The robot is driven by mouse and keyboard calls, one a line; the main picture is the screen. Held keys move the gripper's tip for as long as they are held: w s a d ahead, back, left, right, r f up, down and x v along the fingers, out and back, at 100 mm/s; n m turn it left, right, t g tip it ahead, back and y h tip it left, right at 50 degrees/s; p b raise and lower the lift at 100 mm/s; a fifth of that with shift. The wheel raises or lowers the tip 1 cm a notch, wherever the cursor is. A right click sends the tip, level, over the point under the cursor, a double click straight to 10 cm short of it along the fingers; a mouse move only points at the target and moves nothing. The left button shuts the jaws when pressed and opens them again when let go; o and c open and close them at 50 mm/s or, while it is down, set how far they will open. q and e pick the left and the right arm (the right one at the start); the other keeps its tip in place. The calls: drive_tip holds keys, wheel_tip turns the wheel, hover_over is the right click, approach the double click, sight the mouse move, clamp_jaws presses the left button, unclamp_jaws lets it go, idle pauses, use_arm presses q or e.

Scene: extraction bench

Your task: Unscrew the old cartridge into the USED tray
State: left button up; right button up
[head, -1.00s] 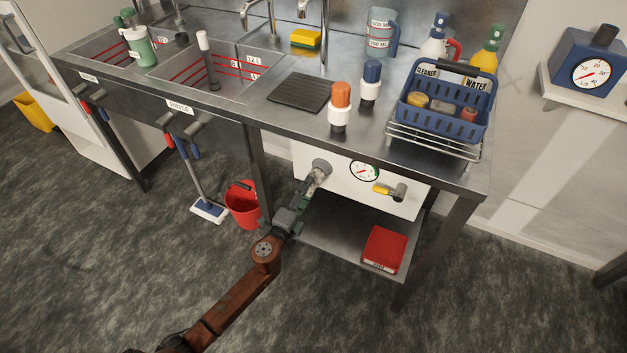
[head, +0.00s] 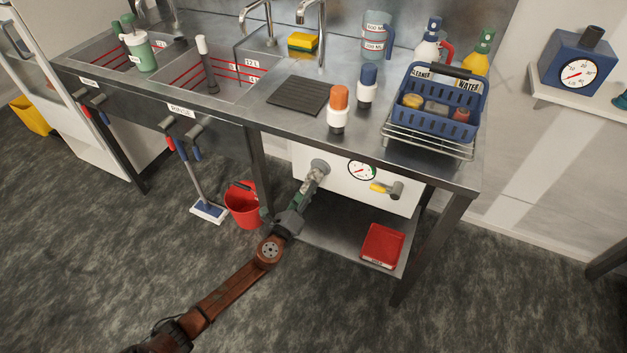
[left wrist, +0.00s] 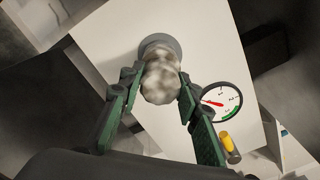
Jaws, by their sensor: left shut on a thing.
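The old cartridge (left wrist: 162,80) is a mottled grey-white cylinder at the round grey socket (head: 320,166) on the white panel under the bench. My left gripper (head: 314,184) is shut on the cartridge; its green fingers (left wrist: 158,88) lie on both sides of it in the left wrist view. The cartridge still lines up with the socket, and I cannot tell whether its thread is engaged. The red USED tray (head: 382,245) lies on the lower shelf, right of and below the gripper. My right gripper is not in view.
A gauge (head: 362,170) and a yellow-handled valve (head: 386,189) sit right of the socket. Orange-capped (head: 338,110) and blue-capped (head: 367,87) white cartridges stand on the bench. A red bucket (head: 242,204) stands left of my arm. The shelf (head: 335,235) has bare room left of the tray.

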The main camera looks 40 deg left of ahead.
use_arm(q)
drive_tip(key=c, duration=0.5)
drive_tip(key=n+b, duration=0.1)
drive_tip(key=n, duration=0.1)
drive_tip(key=f+n+b, duration=0.1)
drive_tip(key=n, duration=0.4)
drive_tip(key=shift+r, duration=0.15)
drive_tip(key=n, duration=0.2)
drive_tip(key=shift+r+n, duration=0.25)
drive_tip(key=shift+n, duration=0.05)
drive_tip(key=n, duration=0.3)
drive_tip(key=shift+r, duration=0.2)
drive_tip(key=shift+o, duration=0.2)
drive_tip(key=n+p, duration=0.1)
drive_tip(key=n, duration=0.2)
drive_tip(key=n+p, duration=0.2)
drive_tip(key=n, duration=0.1)
drive_tip(key=r+n+p, duration=0.1)
drive_tip(key=n+p, duration=0.1)
drive_tip(key=n, duration=0.1)
drive_tip(key=shift+n, duration=0.4)
drive_tip(key=o, duration=0.9)
drive_tip(key=shift+s+f+b, duration=0.15)
drive_tip(key=shift+f+b, duration=0.2)
drive_tip(key=shift+f, duration=0.1)
drive_tip(key=o, duration=0.4)
drive_tip(key=shift+f, duration=0.35)
drive_tip(key=shift+c, duration=0.2)
drive_tip(key=shift+o, duration=0.2)
drive_tip(key=shift+r, duration=0.15)
